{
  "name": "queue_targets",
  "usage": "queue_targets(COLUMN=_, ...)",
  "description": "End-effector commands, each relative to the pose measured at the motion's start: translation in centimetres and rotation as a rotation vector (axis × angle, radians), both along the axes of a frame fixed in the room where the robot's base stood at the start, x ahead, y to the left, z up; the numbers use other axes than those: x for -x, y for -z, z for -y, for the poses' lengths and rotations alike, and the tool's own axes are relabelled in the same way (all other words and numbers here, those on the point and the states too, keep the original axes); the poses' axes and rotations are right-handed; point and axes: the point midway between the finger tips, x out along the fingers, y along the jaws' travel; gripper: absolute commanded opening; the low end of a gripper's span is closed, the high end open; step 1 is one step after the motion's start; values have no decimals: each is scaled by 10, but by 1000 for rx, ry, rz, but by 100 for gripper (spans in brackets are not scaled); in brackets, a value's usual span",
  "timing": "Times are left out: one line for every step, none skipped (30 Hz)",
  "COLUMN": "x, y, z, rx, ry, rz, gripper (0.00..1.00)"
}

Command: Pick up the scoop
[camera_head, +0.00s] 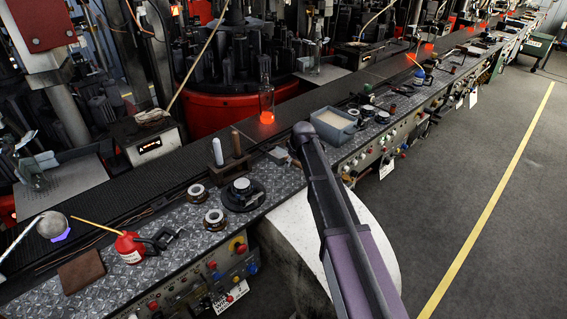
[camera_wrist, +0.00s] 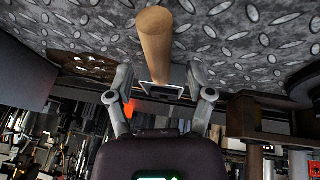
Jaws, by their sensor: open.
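The scoop (camera_wrist: 155,38) shows in the wrist view as a thick pale wooden handle, its round end toward the top of the picture. A grey metal piece (camera_wrist: 162,88) shows at the handle's lower end; I cannot tell its full shape. My gripper (camera_wrist: 158,78) is open, with one finger on each side of the handle's lower part. I cannot tell whether either finger touches it. In the head view my arm reaches to the bench's diamond-plate top, and its end hides most of what lies there.
In the head view a grey tub (camera_head: 334,127) stands just right of my arm's end. Wooden and white upright handles (camera_head: 237,146) and a round black piece (camera_head: 242,193) are left of it. A glass bottle (camera_head: 266,100) with a glowing base stands behind on the dark conveyor (camera_head: 190,148).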

Motion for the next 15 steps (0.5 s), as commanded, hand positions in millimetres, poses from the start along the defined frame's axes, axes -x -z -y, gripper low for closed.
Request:
queue_targets(x=-2, y=8, z=-1, rx=0, ry=0, rz=0, gripper=68)
queue_targets(x=-3, y=9, z=-1, rx=0, ry=0, rz=0, gripper=68)
queue_targets(x=-4, y=12, z=-2, rx=0, ry=0, rz=0, gripper=68)
queue_targets(x=-5, y=13, z=-2, rx=0, ry=0, rz=0, gripper=68)
queue_targets(x=-6, y=14, z=-2, rx=0, ry=0, rz=0, gripper=68)
queue_targets(x=-6, y=15, z=-2, rx=0, ry=0, rz=0, gripper=68)
queue_targets(x=-7, y=16, z=-2, rx=0, ry=0, rz=0, gripper=68)
queue_targets(x=-7, y=16, z=-3, rx=0, ry=0, rz=0, gripper=68)
queue_targets(x=-7, y=16, z=-3, rx=0, ry=0, rz=0, gripper=68)
queue_targets(x=-7, y=16, z=-3, rx=0, ry=0, rz=0, gripper=68)
queue_targets(x=-7, y=16, z=-3, rx=0, ry=0, rz=0, gripper=68)
queue_targets(x=-7, y=16, z=-3, rx=0, ry=0, rz=0, gripper=68)
queue_targets(x=-7, y=16, z=-3, rx=0, ry=0, rz=0, gripper=68)
queue_targets(x=-7, y=16, z=-3, rx=0, ry=0, rz=0, gripper=68)
queue_targets(x=-7, y=16, z=-3, rx=0, ry=0, rz=0, gripper=68)
